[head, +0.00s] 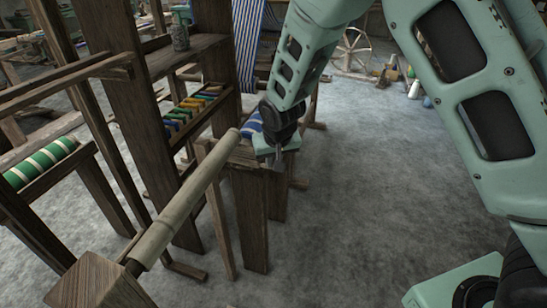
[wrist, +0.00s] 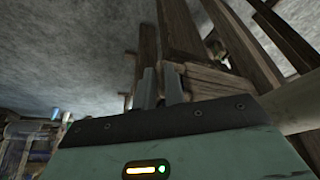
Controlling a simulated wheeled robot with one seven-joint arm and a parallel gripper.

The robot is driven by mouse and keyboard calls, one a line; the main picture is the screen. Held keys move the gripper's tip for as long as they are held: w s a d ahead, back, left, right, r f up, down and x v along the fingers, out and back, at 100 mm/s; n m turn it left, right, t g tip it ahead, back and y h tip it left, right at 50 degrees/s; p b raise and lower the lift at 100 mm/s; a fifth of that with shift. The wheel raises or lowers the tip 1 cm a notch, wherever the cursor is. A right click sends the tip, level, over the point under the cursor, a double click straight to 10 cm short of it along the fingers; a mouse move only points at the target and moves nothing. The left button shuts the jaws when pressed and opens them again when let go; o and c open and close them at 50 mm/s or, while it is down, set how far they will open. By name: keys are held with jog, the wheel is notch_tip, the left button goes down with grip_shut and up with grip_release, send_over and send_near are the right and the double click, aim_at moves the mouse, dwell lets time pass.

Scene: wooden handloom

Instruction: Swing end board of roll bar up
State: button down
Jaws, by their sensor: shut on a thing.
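The roll bar (head: 185,210) is a pale round wooden bar running from the near lower left to the far side of the loom. A squared wooden block (head: 95,285) is on its near end. The brown end board (head: 247,158) is at its far end, and it also shows in the wrist view (wrist: 212,82), right of the fingers. My gripper (head: 277,158) is at the right end of this board, fingers pointing down. In the wrist view my gripper (wrist: 161,86) has its two fingers close together, shut on the board's edge; the contact itself is mostly hidden.
The dark wooden loom frame (head: 215,45) fills the left, with a shelf of coloured spools (head: 195,108) and a green striped roll (head: 45,162). Blue striped cloth (head: 250,40) hangs behind. A wheel (head: 353,48) stands at the back.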

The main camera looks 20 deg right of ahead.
jog(key=shift+w+r, duration=0.55)
jog(key=shift+r, duration=0.05)
jog(key=c, duration=1.6)
grip_release()
jog(key=shift+o, duration=0.5)
jog(key=shift+s, duration=0.1)
jog(key=s+v, duration=0.1)
jog(key=v, duration=1.6)
